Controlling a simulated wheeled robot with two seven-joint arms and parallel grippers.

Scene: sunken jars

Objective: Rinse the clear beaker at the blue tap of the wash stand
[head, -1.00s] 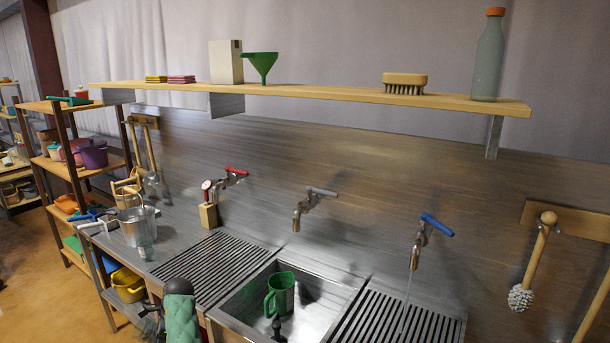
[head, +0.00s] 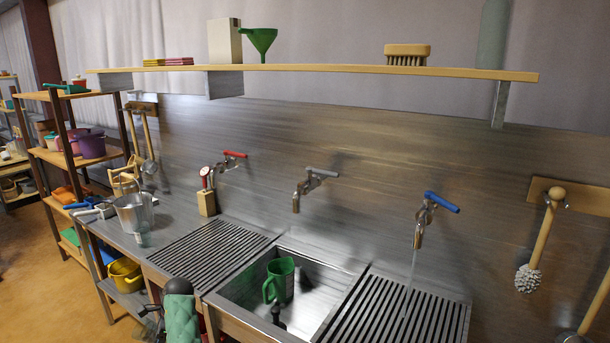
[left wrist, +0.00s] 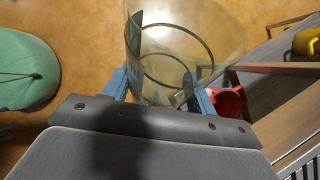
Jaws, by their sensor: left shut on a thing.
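The clear beaker (left wrist: 180,50) is see-through and stands between the blue fingers of my left gripper (left wrist: 165,90) in the left wrist view. The gripper is shut on it, with floor showing behind. I cannot make out this gripper or its beaker in the head view. The blue tap (head: 440,202) is the rightmost of three on the wash stand's metal back wall (head: 360,150). A thin stream of water (head: 411,275) falls from its spout onto the right slatted drainboard (head: 385,318). My right gripper is in neither view.
The sink (head: 323,267) holds a green jug (head: 280,280). A wooden shelf (head: 330,69) overhangs the taps. A brush (head: 528,277) hangs at right.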

